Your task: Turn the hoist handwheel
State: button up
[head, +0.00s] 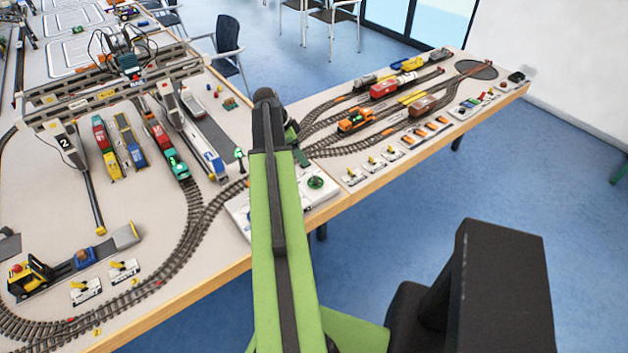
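A small green wheel (316,182), which may be the hoist handwheel, sits on a white control panel (322,198) at the table's front edge, just right of my green arm. My arm reaches up from the bottom of the head view and bends at a dark joint. The dark end of the arm with my gripper (301,157) shows partly behind it, above and slightly left of the wheel in the picture. It appears apart from the wheel. The fingers are too small and hidden to tell whether they are open. The arm covers part of the panel.
A gantry crane (112,94) marked 2 spans the tracks at left. Model trains, including a teal locomotive (176,166), stand under it. An orange locomotive (356,121) and several switch levers (373,161) are on the right table wing.

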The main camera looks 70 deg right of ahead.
aim_at(316, 177)
jog(key=b+x, duration=1.2)
jog(key=x, duration=0.2)
jog(key=shift+d+f, duration=0.1)
jog(key=shift+f, duration=0.3)
jog(key=shift+r, duration=0.1)
